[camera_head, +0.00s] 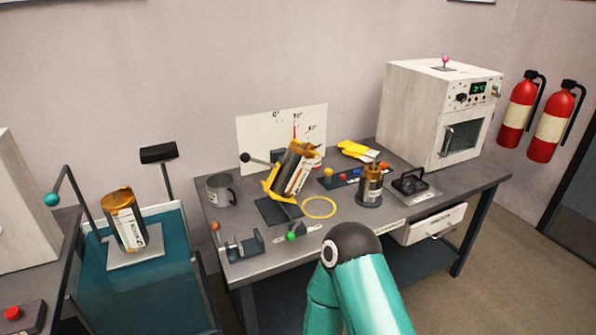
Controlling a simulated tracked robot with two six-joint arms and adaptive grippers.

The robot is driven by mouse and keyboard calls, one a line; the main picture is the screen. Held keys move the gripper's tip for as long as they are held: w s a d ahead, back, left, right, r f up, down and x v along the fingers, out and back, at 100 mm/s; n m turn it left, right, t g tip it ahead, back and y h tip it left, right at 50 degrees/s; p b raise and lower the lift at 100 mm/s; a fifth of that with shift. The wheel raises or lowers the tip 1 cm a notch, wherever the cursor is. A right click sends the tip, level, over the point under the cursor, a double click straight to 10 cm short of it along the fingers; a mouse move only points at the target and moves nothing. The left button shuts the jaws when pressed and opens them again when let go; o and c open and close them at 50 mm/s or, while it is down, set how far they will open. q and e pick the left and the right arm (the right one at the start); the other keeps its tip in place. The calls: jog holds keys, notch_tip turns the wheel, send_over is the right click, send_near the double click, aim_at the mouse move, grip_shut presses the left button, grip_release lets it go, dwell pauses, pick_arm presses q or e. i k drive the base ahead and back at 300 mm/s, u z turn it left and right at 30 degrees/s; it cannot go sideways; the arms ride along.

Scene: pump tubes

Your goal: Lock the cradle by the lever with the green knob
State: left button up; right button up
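The lever's green knob (291,236) is at the front edge of the workbench, left of my teal arm. Its rod is too small to make out clearly. The yellow cradle (270,189) stands behind it on a dark base plate (277,212). A brown and white canister (296,169) lies tilted in the cradle, leaning to the right. A handle with a black knob (245,157) sticks out at the cradle's left. My teal arm with a black joint rises in the bottom middle; neither gripper shows.
A grey mug (221,190), a yellow ring (319,208), a small vise (245,248) and a second canister (370,185) stand around the cradle. A white oven (437,105) is at the back right. A drawer (434,226) is open.

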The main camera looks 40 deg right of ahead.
aim_at(289, 236)
jog(key=u, duration=0.75)
jog(key=i, duration=0.15)
jog(key=z, duration=2.85)
jog(key=k, duration=1)
jog(key=u, duration=0.55)
jog(key=i, duration=0.8)
jog(key=u, duration=0.6)
